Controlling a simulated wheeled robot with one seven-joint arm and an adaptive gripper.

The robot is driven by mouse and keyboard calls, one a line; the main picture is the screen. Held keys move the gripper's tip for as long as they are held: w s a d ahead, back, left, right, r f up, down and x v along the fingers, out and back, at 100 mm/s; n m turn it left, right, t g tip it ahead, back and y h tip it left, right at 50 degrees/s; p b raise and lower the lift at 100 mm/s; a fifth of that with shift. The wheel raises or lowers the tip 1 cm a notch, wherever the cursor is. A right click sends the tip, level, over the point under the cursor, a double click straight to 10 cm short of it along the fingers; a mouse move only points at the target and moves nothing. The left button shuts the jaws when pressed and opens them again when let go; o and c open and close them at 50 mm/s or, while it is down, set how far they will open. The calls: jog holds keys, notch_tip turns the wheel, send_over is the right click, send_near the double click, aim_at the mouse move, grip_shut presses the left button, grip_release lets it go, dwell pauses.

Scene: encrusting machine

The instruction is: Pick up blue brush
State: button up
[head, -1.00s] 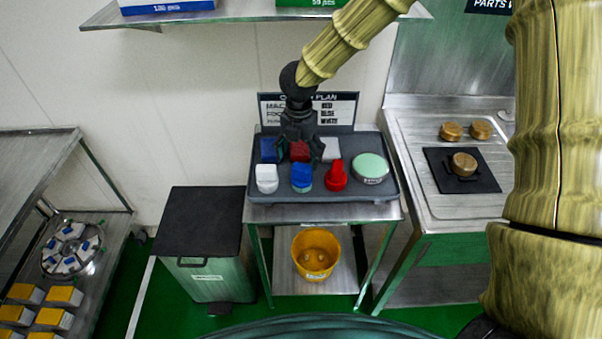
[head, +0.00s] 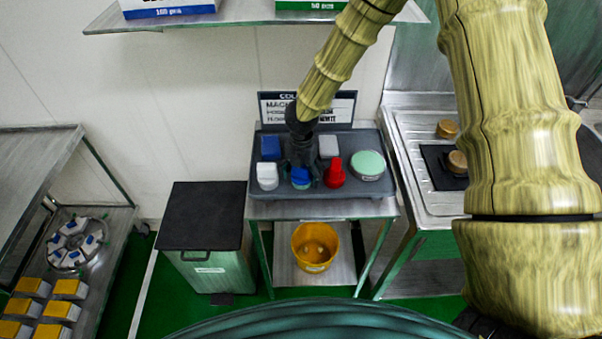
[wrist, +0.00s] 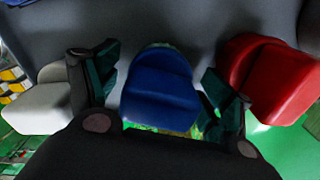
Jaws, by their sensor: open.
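The blue brush (head: 300,178) stands on the grey tray (head: 222,190) between a white brush (head: 267,176) and a red brush (head: 334,172). My gripper (head: 301,168) is over the blue brush and hides part of it in the head view. In the wrist view, the blue brush (wrist: 158,88) lies between the two open fingers of my gripper (wrist: 160,92), with small gaps on both sides. The white brush (wrist: 40,103) is outside the left finger, and the red brush (wrist: 268,80) is outside the right finger.
Behind the brushes are a blue block (head: 270,147) and a white block (head: 328,146). A round green-topped container (head: 367,165) stands at the tray's right. A sign (head: 340,108) rises behind the tray. A yellow bucket (head: 314,248) is on the shelf below.

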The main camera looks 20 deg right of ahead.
jog(key=shift+f, duration=0.2)
jog(key=shift+c, duration=0.4)
jog(key=c, duration=1.3)
jog(key=shift+r, duration=0.15)
jog(key=shift+w+r+b, duration=0.1)
jog(key=shift+r+b, duration=0.45)
jog(key=shift+b, duration=0.05)
notch_tip(320, 180, up, 2)
jog(key=shift+b, duration=0.6)
jog(key=s+a+b, duration=0.1)
jog(key=s+b, duration=0.1)
jog(key=s, duration=0.3)
jog(key=s+a+r+b, duration=0.1)
jog(key=s+b, duration=0.1)
jog(key=s, duration=0.3)
jog(key=s+a+b, duration=0.1)
jog(key=s+b, duration=0.1)
jog(key=s, duration=0.3)
jog(key=shift+s+a+r, duration=0.35)
